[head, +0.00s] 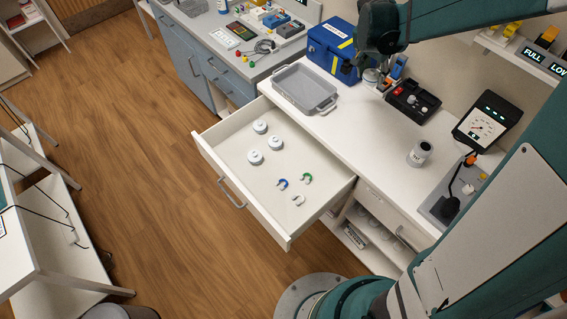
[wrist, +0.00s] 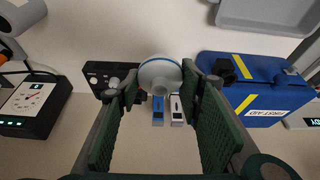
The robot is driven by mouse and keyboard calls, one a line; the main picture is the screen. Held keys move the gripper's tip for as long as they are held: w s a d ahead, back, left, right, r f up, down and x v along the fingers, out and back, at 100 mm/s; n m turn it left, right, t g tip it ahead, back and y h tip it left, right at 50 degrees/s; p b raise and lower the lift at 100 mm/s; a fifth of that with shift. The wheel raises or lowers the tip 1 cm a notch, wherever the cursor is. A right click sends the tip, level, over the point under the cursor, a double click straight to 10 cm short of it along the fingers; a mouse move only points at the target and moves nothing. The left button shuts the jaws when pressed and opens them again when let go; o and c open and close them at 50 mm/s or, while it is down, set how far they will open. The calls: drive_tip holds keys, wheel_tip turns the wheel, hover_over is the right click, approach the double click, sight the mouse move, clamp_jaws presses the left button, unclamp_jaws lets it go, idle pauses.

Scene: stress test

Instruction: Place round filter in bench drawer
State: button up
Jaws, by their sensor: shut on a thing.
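The round filter (wrist: 160,72), a white disc with a blue ring, is between the fingertips of my gripper (wrist: 161,84). My gripper is shut on it. In the head view the filter (head: 371,76) is held above the back of the white bench, beside the blue first aid box. The bench drawer (head: 232,171) is pulled wide open, in front of and below the bench top. Inside it lie three white round pieces (head: 275,143) and three small horseshoe-shaped pieces, blue, green and white (head: 298,200). Bare drawer floor shows between and around them.
A grey tray (head: 331,104) sits on the bench near the drawer. The blue first aid box (head: 325,47), a black control box (head: 412,101), a white-grey jar (head: 419,153) and a meter (head: 487,122) stand along the bench. The bench top's middle is clear.

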drive_tip(key=s+a+n+b, duration=0.1)
drive_tip(key=s+a+b, duration=0.15)
drive_tip(key=a, duration=1.35)
drive_tip(key=s+a+n+b, duration=0.1)
drive_tip(key=s+a+b, duration=0.15)
drive_tip(key=a, duration=1.35)
drive_tip(key=s+a+n+b, duration=0.1)
drive_tip(key=s+a+b, duration=0.15)
drive_tip(key=a, duration=1.35)
wheel_tip(320, 180, down, 22)
drive_tip(key=shift+w+a+t+y+b, duration=0.15)
drive_tip(key=shift+w+t+y+b, duration=0.2)
drive_tip(key=shift+w+t+y, duration=0.05)
drive_tip(key=b, duration=0.2)
approach(243, 140)
drive_tip(key=shift+w+d+f, duration=0.4)
drive_tip(key=shift+w+d, duration=0.15)
drive_tip(key=shift+w, duration=0.25)
drive_tip(key=shift+f, duration=1.85)
